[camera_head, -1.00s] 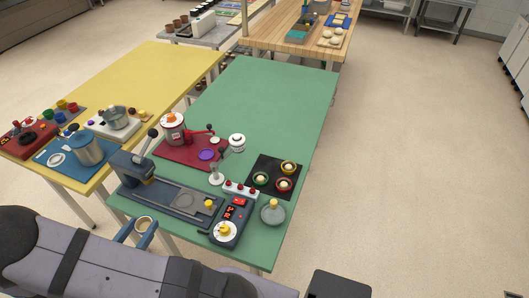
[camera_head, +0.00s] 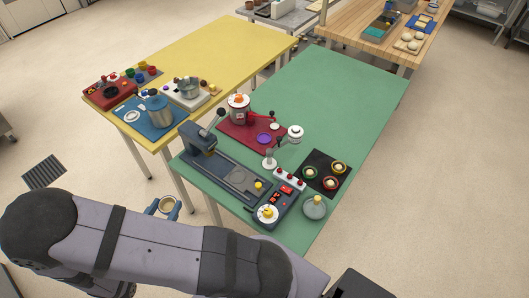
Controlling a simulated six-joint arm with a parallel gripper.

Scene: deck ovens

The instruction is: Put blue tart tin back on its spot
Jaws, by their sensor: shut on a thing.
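My gripper (camera_head: 164,207) is in the lower left of the head view, off the near-left edge of the green table. It is shut on a small round tin with a pale filling, taken to be the blue tart tin (camera_head: 167,203). Blue shows at both sides of it, and I cannot tell tin from fingers well. The black mat (camera_head: 319,156) lies on the right of the green table. It bears a green tin (camera_head: 310,173), a yellow tin (camera_head: 339,168) and a red tin (camera_head: 331,182), each with a pale filling. Its far-left part is bare.
The green table (camera_head: 345,95) is clear at its far half. A blue-grey lever press (camera_head: 199,140), a dial scale (camera_head: 267,214), a white-topped stand (camera_head: 295,132), a red-button strip (camera_head: 289,178) and a grey lidded dish (camera_head: 315,207) crowd its near part. The yellow table (camera_head: 215,50) stands left.

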